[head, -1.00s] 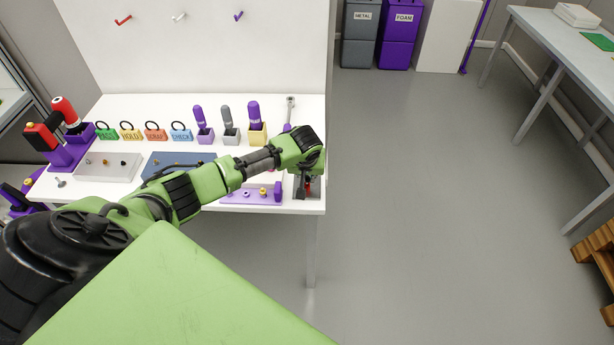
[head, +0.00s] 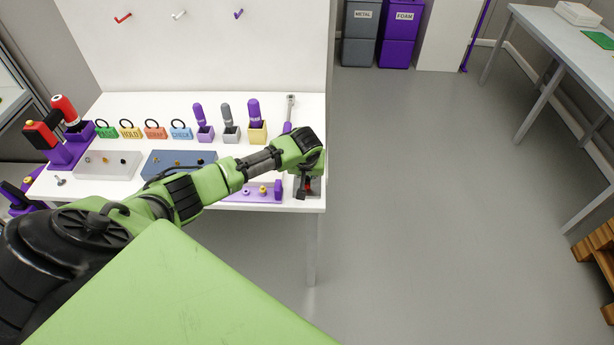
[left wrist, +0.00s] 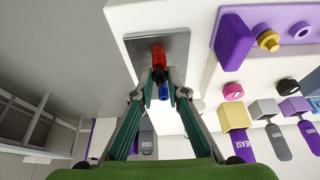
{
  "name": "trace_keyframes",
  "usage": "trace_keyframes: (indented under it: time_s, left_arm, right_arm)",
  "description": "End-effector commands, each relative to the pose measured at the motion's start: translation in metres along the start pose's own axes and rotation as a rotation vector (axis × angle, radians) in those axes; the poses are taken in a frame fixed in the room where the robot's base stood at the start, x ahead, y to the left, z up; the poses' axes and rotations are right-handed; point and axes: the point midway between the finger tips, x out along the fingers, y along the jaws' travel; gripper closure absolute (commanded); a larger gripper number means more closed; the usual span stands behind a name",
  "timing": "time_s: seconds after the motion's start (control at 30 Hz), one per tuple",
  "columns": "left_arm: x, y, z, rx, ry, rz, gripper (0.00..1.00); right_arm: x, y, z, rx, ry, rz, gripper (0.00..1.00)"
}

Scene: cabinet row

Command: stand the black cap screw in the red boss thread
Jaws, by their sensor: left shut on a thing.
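My left gripper (head: 304,186) is over the right front corner of the white bench; it also shows in the left wrist view (left wrist: 160,80). Its fingers are closed together on a small black piece, which looks like the black cap screw (left wrist: 161,74). The red boss (left wrist: 158,53) stands on a grey plate (left wrist: 178,46), right beside the fingertips in the picture. My right gripper is not in view.
A purple fixture (head: 236,196) with small yellow and purple parts lies left of the grey plate. A light grey tray (head: 92,171) and a blue tray (head: 160,158) hold small parts. Upright-handled tools stand in holders behind. Open floor lies right of the bench.

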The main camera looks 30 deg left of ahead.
Motion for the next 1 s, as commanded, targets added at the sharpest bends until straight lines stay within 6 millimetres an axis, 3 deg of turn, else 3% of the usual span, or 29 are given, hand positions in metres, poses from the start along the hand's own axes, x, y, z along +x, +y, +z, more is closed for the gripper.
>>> trace_keyframes:
  time_s: [0.2, 0.23, 0.3, 0.73, 1.0]
  left_arm:
    - [0.003, 0.000, 0.001, 0.000, 0.000, 0.000, 0.97]
    - [0.002, 0.000, 0.001, 0.000, 0.000, 0.000, 0.81]
    - [0.002, 0.000, 0.001, 0.000, 0.000, 0.000, 0.66]
    - [-0.002, 0.000, 0.001, 0.000, 0.000, 0.001, 0.66]
    - [-0.039, 0.001, 0.001, 0.002, 0.002, 0.004, 0.66]
  right_arm:
    - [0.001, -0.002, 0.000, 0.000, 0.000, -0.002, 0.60]
    - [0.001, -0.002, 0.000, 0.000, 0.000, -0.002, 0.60]
    - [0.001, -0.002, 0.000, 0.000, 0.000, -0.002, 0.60]
    - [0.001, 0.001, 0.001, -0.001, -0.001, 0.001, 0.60]
    - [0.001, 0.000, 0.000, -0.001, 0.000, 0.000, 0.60]
